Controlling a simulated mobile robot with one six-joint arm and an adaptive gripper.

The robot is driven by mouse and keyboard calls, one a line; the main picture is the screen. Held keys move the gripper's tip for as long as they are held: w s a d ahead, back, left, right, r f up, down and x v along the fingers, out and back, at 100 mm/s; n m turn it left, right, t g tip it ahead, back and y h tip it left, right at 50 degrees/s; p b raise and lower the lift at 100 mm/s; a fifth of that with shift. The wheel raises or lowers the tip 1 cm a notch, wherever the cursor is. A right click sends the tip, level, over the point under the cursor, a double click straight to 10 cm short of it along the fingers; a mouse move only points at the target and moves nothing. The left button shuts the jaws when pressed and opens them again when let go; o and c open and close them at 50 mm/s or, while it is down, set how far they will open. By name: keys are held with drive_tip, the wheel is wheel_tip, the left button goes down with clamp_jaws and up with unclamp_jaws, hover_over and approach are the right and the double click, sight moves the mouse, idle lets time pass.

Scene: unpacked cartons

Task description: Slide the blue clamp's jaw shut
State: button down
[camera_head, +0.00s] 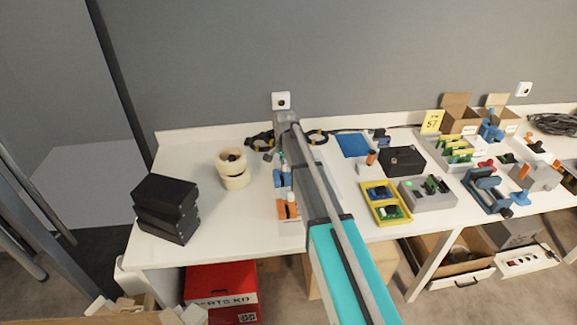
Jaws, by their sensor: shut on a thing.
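A small blue piece, which looks like the blue clamp (284,180), lies on the white table just left of my arm. My arm covers part of it, and its jaw is too small to make out. My gripper (281,164) points down at its far end, partly hidden by my own arm. It is shut on the blue piece, though the contact itself is not clear. An orange and grey piece (288,208) lies just in front of it.
Rolls of tape (234,178) and stacked black boxes (166,208) stand to the left. A yellow tray (386,204), a grey box (428,194) and a larger blue fixture (487,189) stand to the right.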

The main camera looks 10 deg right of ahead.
drive_tip(key=shift+c, duration=2.4)
unclamp_jaws()
drive_tip(key=shift+r, duration=0.1)
